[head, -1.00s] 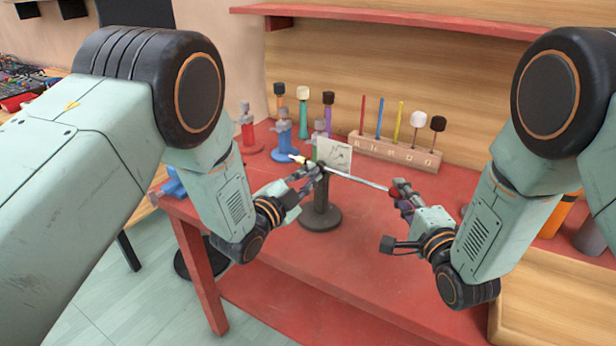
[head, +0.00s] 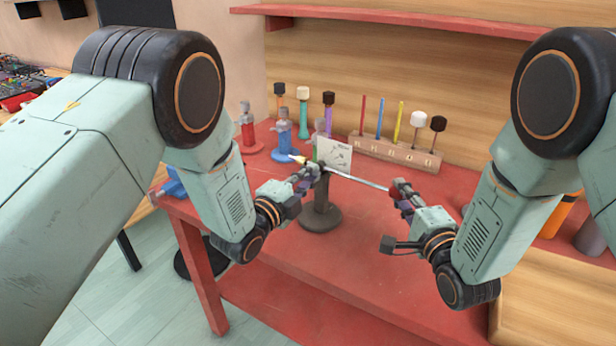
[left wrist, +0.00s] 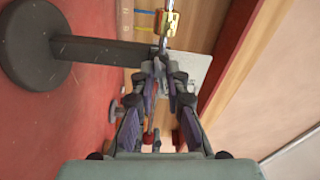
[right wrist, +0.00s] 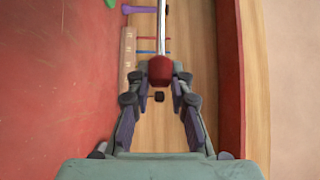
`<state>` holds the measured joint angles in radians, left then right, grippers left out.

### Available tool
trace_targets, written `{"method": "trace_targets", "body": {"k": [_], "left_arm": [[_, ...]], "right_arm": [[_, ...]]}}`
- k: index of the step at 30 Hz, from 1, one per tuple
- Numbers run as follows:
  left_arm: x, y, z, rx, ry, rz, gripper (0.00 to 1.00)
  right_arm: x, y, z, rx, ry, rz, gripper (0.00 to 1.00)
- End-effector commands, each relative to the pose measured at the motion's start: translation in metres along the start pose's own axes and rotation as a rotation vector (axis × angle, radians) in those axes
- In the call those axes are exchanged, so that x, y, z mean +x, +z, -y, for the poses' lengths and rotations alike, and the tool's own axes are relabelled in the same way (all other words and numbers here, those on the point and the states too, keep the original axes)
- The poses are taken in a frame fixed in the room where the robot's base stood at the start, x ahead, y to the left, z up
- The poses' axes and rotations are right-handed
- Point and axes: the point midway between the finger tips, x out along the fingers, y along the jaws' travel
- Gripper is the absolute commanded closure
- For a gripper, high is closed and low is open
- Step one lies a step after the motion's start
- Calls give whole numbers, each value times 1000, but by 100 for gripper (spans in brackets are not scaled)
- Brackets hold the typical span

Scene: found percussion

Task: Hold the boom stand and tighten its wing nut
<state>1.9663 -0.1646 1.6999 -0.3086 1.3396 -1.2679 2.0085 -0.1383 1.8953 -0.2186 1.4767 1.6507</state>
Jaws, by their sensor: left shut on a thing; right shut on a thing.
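The boom stand (head: 321,194) stands upright on a round dark base (head: 319,218), which also shows in the left wrist view (left wrist: 35,45). Its thin metal boom (head: 360,181) slopes from a pale pointed tip at the left down to a red end (right wrist: 160,71) at the right. My left gripper (head: 316,170) is shut at the top of the post, on the wing nut; its fingers hide the nut. My right gripper (head: 398,189) is shut on the boom's red end, with the rod running away from its fingertips in the right wrist view.
A white card (head: 335,153) stands just behind the post. Behind are a wooden block (head: 393,152) with coloured sticks and mallets, and several stands, including a blue one (head: 283,150) and a red one (head: 248,147). The red table (head: 370,265) is clear in front.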

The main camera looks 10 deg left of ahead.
Motion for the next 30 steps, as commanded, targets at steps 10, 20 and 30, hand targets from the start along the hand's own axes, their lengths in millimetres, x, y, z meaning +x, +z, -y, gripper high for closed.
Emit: {"method": "trace_targets", "body": {"k": [10,20,30], "left_arm": [[0,0,0,-1,0,-1,100],[0,-1,0,-2,0,-2,100],[0,-1,0,-2,0,-2,80]], "right_arm": [[0,0,0,0,0,0,100],[0,0,0,0,0,0,100],[0,0,0,0,0,0,100]]}}
